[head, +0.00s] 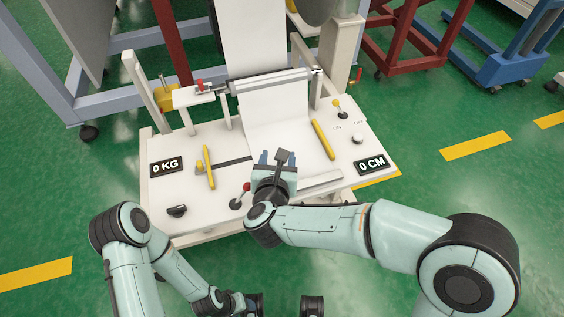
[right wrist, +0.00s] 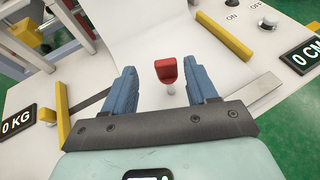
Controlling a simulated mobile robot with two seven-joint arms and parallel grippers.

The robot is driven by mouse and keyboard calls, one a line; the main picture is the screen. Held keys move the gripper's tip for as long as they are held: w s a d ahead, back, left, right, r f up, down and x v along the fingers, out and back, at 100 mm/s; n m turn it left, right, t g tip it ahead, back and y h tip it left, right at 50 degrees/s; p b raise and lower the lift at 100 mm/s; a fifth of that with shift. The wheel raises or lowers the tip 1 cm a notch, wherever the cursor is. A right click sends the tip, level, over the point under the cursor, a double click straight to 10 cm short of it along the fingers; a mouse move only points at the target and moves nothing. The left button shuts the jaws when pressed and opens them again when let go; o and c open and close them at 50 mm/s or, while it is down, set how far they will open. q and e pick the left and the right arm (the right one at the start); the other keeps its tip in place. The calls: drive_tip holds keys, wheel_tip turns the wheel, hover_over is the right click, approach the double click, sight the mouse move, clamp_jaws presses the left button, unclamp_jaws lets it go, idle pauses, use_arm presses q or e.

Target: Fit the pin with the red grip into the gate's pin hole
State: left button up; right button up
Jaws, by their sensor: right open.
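In the right wrist view, the pin's red grip (right wrist: 167,71) stands upright between my two blue fingers, with a short pale shank below it. My right gripper (right wrist: 166,84) is open around it, with a gap on both sides. In the head view, my right gripper (head: 273,158) is low over the front middle of the white bench, and the pin is hidden behind it. The gate (head: 272,82), a pale bar, crosses the white sheet at the back. I cannot make out its pin hole. My left arm is at the lower left; its fingers do not show.
A red-knobbed lever (head: 245,187) stands just left of my right gripper. Yellow bars (head: 209,167) and (head: 323,139) flank the sheet. Readouts show 0 KG (head: 166,167) and 0 CM (head: 371,164). Another red piece (head: 200,86) is at the gate's left end.

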drive_tip(key=w+f, duration=0.1)
drive_tip(key=w+d+f, duration=0.1)
drive_tip(key=w, duration=0.1)
drive_tip(key=shift+w+f, duration=0.25)
drive_tip(key=shift+f, duration=0.05)
drive_tip(key=shift+w+f, duration=0.15)
drive_tip(key=shift+w, duration=0.35)
drive_tip(key=c, duration=1)
